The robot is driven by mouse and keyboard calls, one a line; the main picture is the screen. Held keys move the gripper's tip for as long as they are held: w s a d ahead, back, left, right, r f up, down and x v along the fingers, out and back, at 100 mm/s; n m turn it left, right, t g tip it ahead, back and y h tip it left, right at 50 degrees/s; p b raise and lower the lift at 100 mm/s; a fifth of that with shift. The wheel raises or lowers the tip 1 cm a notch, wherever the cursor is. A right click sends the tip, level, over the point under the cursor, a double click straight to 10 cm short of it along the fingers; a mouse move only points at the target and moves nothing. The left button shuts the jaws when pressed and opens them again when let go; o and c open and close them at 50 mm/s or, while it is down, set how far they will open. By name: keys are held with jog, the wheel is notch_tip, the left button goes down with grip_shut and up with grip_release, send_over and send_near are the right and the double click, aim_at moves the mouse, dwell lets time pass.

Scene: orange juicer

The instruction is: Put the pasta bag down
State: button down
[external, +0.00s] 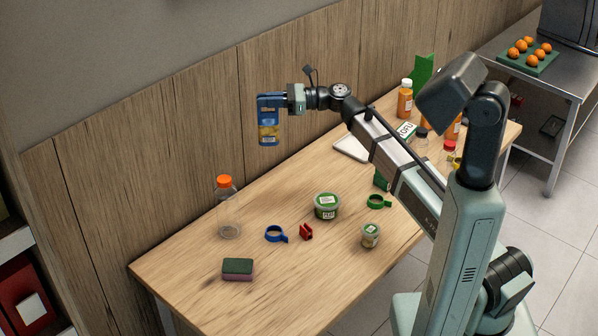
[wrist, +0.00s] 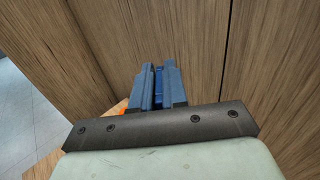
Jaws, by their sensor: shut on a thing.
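The pasta bag (external: 268,121) is blue with a yellow lower part and hangs upright in the external view, high above the back of the wooden table (external: 180,278) near the wall. My gripper (external: 280,101) is shut on its upper part and holds it clear of the table. In the wrist view the two blue-grey fingers of my gripper (wrist: 158,86) are close together, with a narrow blue strip between them. Most of the bag is hidden in that view.
A clear bottle with an orange cap (external: 228,210) stands at the table's back left. A sponge (external: 238,269), a blue ring (external: 275,234), a red clip (external: 306,232) and a green tub (external: 327,206) are on the table. Bottles crowd the far right. The front left surface is bare.

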aim_at(265, 118)
notch_tip(265, 118, up, 5)
jog(key=s+a+n+g+h, duration=0.1)
jog(key=s+a+n+g, duration=0.45)
jog(key=s+a, duration=2.15)
notch_tip(265, 118, down, 28)
jog(key=m+g, duration=0.1)
jog(key=c, duration=1.1)
grip_release()
jog(key=shift+c, duration=0.2)
jog(key=shift+r, duration=0.1)
